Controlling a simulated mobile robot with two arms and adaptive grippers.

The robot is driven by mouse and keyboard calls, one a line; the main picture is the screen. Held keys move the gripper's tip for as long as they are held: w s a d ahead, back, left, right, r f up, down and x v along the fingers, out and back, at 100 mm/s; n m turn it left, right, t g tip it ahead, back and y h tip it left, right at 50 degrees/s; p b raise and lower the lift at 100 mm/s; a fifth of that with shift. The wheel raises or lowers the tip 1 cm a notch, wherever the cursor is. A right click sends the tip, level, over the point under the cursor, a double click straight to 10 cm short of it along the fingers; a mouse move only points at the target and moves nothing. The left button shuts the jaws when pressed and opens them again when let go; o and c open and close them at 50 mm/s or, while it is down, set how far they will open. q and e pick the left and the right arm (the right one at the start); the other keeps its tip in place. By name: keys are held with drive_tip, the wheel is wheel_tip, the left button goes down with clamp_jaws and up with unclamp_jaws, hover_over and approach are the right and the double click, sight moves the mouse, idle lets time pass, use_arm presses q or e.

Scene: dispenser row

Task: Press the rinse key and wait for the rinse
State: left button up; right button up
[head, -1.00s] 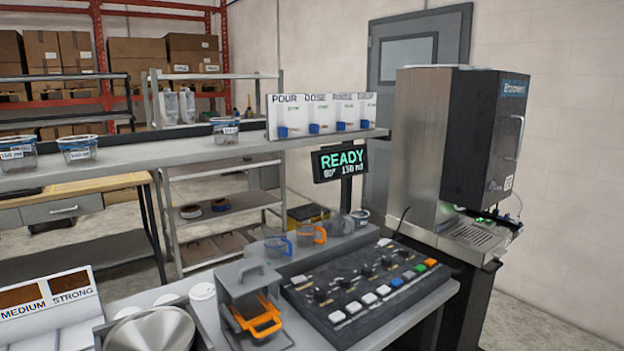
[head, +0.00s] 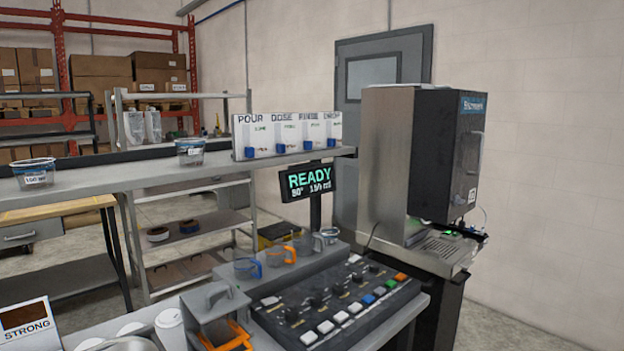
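The control panel (head: 335,303) is a dark slanted box on the counter, with black knobs and a front row of keys. The row has several white keys (head: 325,327), a blue key (head: 368,299), a green key (head: 391,284) and an orange key (head: 401,277). I cannot read which one is the rinse key. The display (head: 309,181) above it reads READY, with a smaller line that looks like 90° and 150 ml. The dispenser machine (head: 437,150) stands at the right with a small green light at its tray. Neither of my grippers is in view.
A grey stand with an orange-handled piece (head: 235,337) sits left of the panel. Blue- and orange-handled cups (head: 248,268) stand behind it. A shelf (head: 130,177) with tubs and a card holder (head: 287,136) crosses above. Open floor lies right of the machine.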

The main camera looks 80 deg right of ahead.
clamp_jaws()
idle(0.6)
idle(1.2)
